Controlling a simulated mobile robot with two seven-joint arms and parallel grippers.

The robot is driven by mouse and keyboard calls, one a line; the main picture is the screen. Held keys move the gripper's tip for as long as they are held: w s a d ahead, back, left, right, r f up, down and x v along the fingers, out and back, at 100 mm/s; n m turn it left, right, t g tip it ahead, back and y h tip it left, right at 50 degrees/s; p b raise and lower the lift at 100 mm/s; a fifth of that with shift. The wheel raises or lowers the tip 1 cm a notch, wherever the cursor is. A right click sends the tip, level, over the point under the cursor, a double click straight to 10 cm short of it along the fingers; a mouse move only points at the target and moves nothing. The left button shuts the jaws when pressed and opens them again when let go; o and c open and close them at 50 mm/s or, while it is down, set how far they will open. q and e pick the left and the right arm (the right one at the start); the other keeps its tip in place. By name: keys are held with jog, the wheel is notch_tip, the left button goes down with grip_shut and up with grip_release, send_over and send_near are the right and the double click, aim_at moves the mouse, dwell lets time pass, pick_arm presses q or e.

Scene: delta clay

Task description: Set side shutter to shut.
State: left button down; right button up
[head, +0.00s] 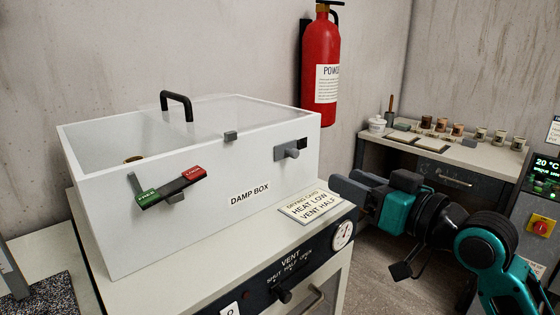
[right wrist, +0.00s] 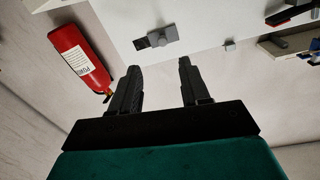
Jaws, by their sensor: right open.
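The side shutter (head: 290,151) is a small grey slide with a knob, on the right-hand face of the white damp box (head: 100,225). A dark opening (head: 302,144) shows beside the slide, at its right end. In the right wrist view the shutter (right wrist: 164,36) is above the fingertips, with the dark opening (right wrist: 140,43) at its left. My right gripper (head: 343,186) is open and empty, to the right of the box and apart from the shutter. In the wrist view its two fingers (right wrist: 159,68) point toward the box. My left gripper is not in view.
A red-green lever (head: 168,188) and a clear lid with a black handle (head: 177,103) are on the box. A drying card (head: 313,205) lies on the cabinet beside it. A red extinguisher (head: 321,60) hangs behind. A bench (head: 450,160) with several small pots stands back right.

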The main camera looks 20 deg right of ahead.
aim_at(297, 155)
jog(key=x, duration=1.2)
jog(key=shift+w+a+r+p, duration=0.2)
jog(key=shift+w+r+p, duration=0.1)
jog(key=shift+r, duration=0.1)
grip_shut()
jog(key=shift+d, duration=0.1)
